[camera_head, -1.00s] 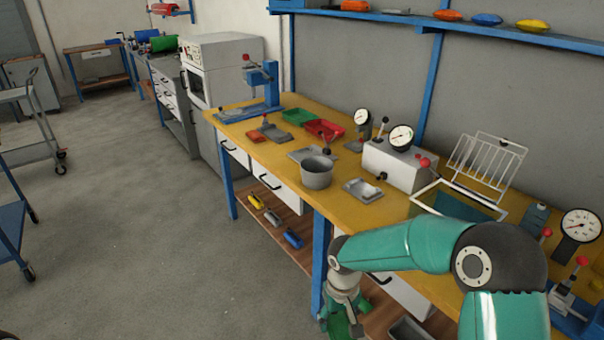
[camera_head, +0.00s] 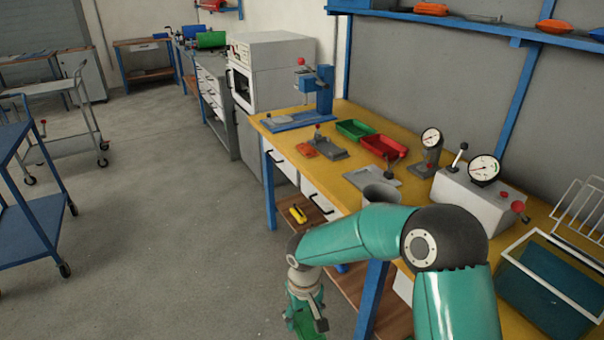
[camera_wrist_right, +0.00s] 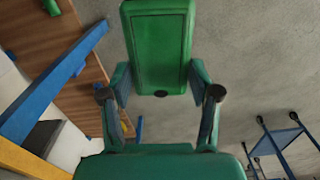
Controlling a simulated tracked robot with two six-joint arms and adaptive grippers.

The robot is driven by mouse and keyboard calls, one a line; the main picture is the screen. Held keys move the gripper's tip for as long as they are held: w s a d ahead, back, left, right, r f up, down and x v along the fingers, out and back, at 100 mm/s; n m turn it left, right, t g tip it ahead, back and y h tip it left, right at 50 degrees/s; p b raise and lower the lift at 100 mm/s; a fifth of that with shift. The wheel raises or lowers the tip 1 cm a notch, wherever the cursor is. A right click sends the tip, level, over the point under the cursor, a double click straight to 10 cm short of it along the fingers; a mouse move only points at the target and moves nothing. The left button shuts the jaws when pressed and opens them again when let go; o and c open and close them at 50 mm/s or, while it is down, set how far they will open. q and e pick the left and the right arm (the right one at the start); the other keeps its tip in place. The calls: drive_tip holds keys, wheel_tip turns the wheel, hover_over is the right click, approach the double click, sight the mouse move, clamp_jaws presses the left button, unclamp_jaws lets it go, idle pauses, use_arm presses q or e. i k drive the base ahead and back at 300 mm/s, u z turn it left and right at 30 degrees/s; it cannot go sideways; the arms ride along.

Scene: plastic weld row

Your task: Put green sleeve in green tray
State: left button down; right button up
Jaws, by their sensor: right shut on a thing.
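The green sleeve (camera_wrist_right: 158,50) shows as a boxy green piece between the fingers of my right gripper (camera_wrist_right: 160,94) in the right wrist view. The gripper is shut on it. In the head view the sleeve (camera_head: 304,320) hangs low at the bottom edge, in front of the bench, partly cut off. The green tray (camera_head: 354,130) lies on the yellow bench top, far from the gripper, and looks empty. My left gripper is not in view.
A red tray (camera_head: 384,147) sits beside the green tray. A blue press (camera_head: 318,90), a grey pot (camera_head: 381,194) and gauges (camera_head: 484,168) stand on the bench. A yellow piece (camera_head: 298,214) lies on the lower shelf. Open floor and carts lie left.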

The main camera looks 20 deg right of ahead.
sight(355, 133)
drive_tip(key=z, duration=0.05)
drive_tip(key=i, duration=1.65)
drive_tip(key=z, duration=0.65)
